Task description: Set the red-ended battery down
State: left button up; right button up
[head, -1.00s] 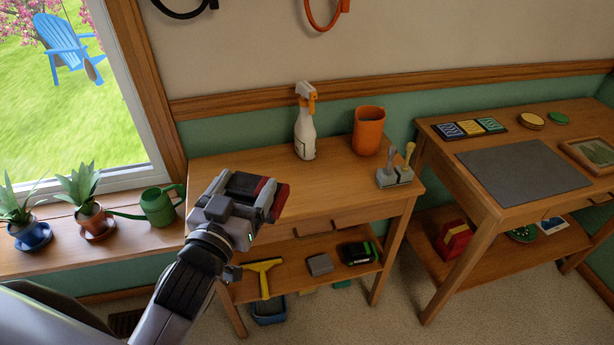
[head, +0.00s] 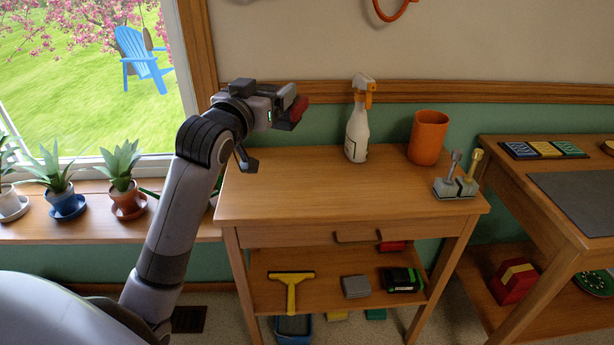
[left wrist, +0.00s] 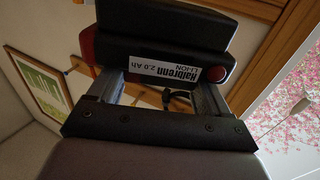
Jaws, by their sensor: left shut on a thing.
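The red-ended battery (head: 297,110) is a dark block with a red end, held up above the back left of the wooden table (head: 300,195). In the left wrist view the battery (left wrist: 165,45) shows its black body, a white label and red parts at its sides. My left gripper (head: 277,104) is shut on it, with one finger at either side, and the battery is clear of the tabletop. Part of the battery is hidden by the gripper in the head view. My right gripper is not in view.
A spray bottle (head: 357,130), an orange cup (head: 428,138) and a grey holder with handles (head: 455,188) stand on the table's back and right. The tabletop's left and front are clear. A green-marked black battery (head: 402,280), grey block (head: 356,287) and yellow squeegee (head: 291,287) lie on the shelf below.

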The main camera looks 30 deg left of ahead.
pick_arm(q)
notch_tip(320, 180, down, 17)
jog(key=b, duration=0.4)
jog(key=shift+f, duration=0.25)
jog(key=o, duration=1)
jog(key=shift+f, duration=0.25)
jog(key=o, duration=0.3)
